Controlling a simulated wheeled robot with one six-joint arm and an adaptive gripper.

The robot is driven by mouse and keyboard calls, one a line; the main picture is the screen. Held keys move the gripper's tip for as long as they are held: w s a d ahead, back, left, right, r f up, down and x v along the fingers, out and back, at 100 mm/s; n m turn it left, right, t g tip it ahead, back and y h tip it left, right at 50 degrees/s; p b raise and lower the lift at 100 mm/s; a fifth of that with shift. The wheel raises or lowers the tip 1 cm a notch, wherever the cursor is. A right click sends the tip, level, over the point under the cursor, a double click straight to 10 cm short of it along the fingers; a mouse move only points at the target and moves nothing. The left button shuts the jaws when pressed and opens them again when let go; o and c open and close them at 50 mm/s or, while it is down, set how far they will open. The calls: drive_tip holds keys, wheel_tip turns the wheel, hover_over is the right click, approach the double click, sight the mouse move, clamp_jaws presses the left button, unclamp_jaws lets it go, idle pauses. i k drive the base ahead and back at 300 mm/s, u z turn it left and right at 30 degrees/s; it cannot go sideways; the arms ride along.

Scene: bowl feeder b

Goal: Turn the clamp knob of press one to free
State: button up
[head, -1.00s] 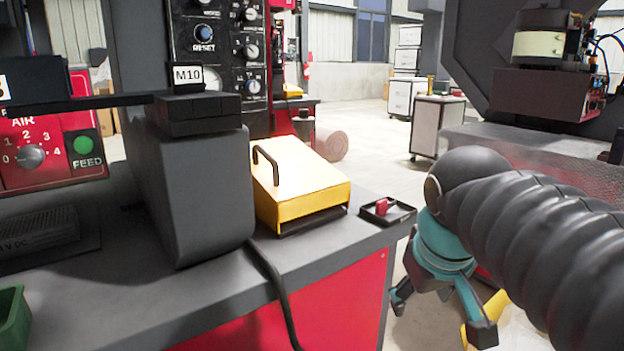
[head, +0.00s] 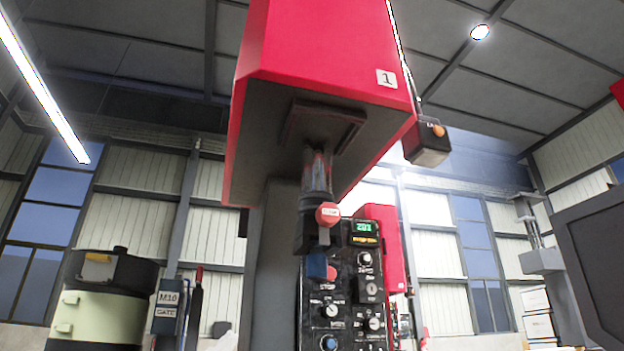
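A grey piece points down below the knob. My gripper is not in view.
A black control panel (head: 345,290) with several knobs and a green display stands behind and below the ram. A bowl feeder (head: 100,300) stands lower left, beside an "M10 GATE" sign (head: 167,306). A dark box-like part (head: 595,255) fills the right edge.

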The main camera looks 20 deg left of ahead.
sight(329, 213)
drive_tip(key=u, duration=1.15)
drive_tip(key=k, duration=0.25)
